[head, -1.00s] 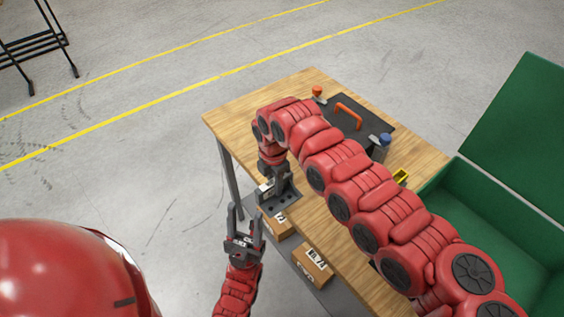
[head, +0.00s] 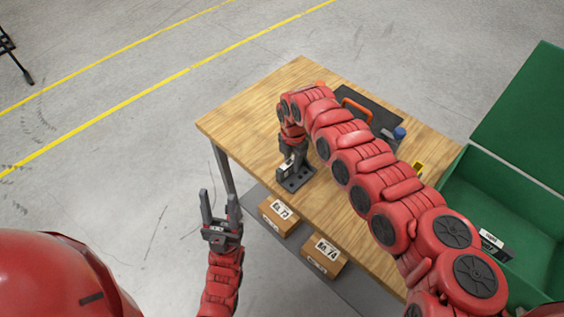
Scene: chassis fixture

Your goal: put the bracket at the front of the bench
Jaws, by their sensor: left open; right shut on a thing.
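The bracket (head: 297,182) is a dark grey angled plate with holes in its flat part. It is at the left part of the wooden bench (head: 245,118), near the long edge closest to me. I cannot tell whether it touches the bench top. My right gripper (head: 289,168) is shut on the bracket's upright part from above, and the arm hides some of it. My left gripper (head: 220,212) is open and empty, off the bench at the lower left, with its fingers pointing up.
A dark case (head: 370,110) with an orange handle lies on the bench behind my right arm, beside a blue-capped item (head: 399,133). A green bin (head: 500,210) stands at right. Two cardboard boxes, one here (head: 279,216) and one here (head: 325,257), sit on the lower shelf.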

